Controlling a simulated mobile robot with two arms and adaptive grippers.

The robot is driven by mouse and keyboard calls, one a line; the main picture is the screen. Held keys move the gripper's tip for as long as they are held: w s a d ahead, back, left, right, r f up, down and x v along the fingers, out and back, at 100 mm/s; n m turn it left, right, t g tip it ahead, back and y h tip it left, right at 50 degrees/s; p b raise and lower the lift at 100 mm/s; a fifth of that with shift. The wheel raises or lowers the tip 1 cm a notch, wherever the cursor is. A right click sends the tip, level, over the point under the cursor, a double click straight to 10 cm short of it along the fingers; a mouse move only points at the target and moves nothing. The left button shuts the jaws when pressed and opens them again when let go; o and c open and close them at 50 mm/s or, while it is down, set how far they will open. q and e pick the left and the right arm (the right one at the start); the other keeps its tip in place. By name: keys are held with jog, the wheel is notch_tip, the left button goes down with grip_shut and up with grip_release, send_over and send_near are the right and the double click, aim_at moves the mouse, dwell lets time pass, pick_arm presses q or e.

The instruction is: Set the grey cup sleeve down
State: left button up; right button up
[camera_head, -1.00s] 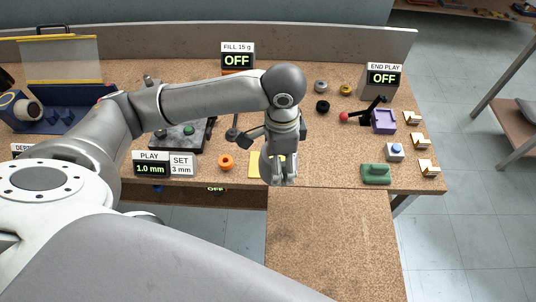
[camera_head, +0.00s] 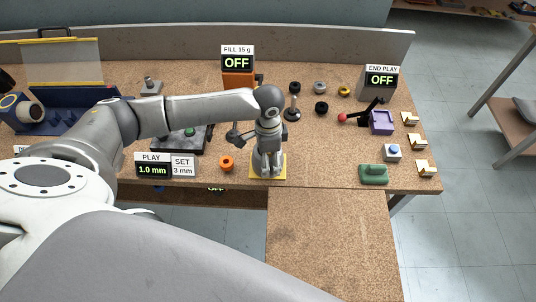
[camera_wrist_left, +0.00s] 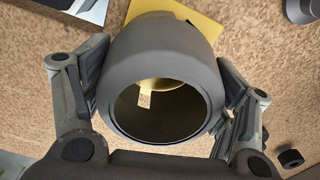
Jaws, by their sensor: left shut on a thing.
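My left gripper (camera_head: 267,171) is over the yellow square mat (camera_head: 268,179) near the front edge of the workbench. In the left wrist view its two fingers are on either side of the grey cup sleeve (camera_wrist_left: 160,48) and shut on it. The sleeve is a dark grey, round, hollow piece with its opening toward the camera. Yellow and a small pale tag show inside it. A corner of the yellow mat (camera_wrist_left: 206,14) shows beyond the sleeve. I cannot tell whether the sleeve touches the mat. In the head view the gripper mostly hides the sleeve. My right gripper is not in view.
The bench between mat and green block is clear.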

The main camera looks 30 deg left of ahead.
pick_arm(q)
jog(key=o, duration=1)
jog(key=shift+f, duration=0.15)
notch_tip(320, 180, up, 12)
jog(key=shift+r+b, duration=0.2)
jog(key=shift+b, duration=0.5)
